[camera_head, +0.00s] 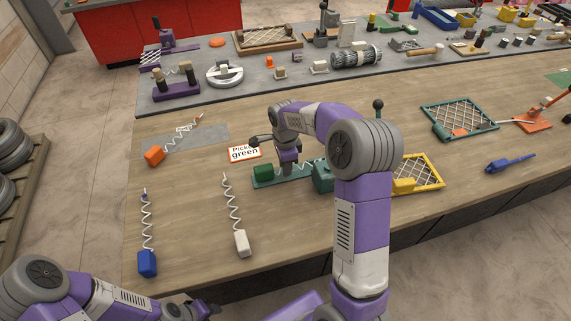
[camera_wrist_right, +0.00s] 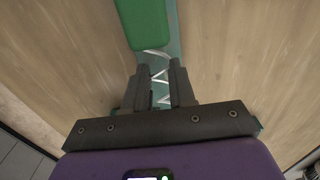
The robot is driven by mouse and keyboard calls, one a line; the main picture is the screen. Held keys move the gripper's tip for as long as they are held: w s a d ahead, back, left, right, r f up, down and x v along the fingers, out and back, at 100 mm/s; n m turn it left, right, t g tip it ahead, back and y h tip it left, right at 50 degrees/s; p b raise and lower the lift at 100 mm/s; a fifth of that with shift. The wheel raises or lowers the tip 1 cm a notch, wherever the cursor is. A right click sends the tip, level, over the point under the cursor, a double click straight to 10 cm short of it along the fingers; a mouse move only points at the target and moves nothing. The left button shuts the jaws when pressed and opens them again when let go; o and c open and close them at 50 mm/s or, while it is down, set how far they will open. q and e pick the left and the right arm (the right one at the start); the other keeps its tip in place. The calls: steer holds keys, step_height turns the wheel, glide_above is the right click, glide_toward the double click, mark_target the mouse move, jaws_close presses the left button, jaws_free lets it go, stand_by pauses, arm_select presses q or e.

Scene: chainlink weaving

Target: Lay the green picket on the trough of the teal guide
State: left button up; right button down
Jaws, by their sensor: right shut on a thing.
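The green picket has a green block handle (camera_head: 263,172) and a pale zigzag wire. The teal guide (camera_head: 262,184) is a long strip with a raised teal block (camera_head: 323,175) at its right. My right gripper (camera_head: 287,165) is over the guide, shut on the picket's wire. In the right wrist view the wire (camera_wrist_right: 159,76) runs between the fingers (camera_wrist_right: 160,88), along the teal strip (camera_wrist_right: 172,40), with the green handle (camera_wrist_right: 144,20) beyond. I cannot tell whether the picket touches the trough. My left gripper (camera_head: 203,308) is low at the front edge; its jaws are unclear.
Orange (camera_head: 154,155), blue (camera_head: 147,263) and white (camera_head: 242,243) pickets lie on the left of the wooden table. A "Picket green" sign (camera_head: 245,153) stands behind the guide. A yellow mesh frame (camera_head: 425,170) lies right of my right arm. Tools crowd the grey back bench.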

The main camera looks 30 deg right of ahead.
steer(key=shift+f, duration=0.3)
steer(key=c, duration=0.8)
jaws_free()
steer(key=shift+c, duration=0.2)
step_height(320, 180, up, 8)
steer(key=shift+f+p, duration=0.2)
steer(key=shift+p, duration=0.6)
steer(key=shift+f, duration=0.1)
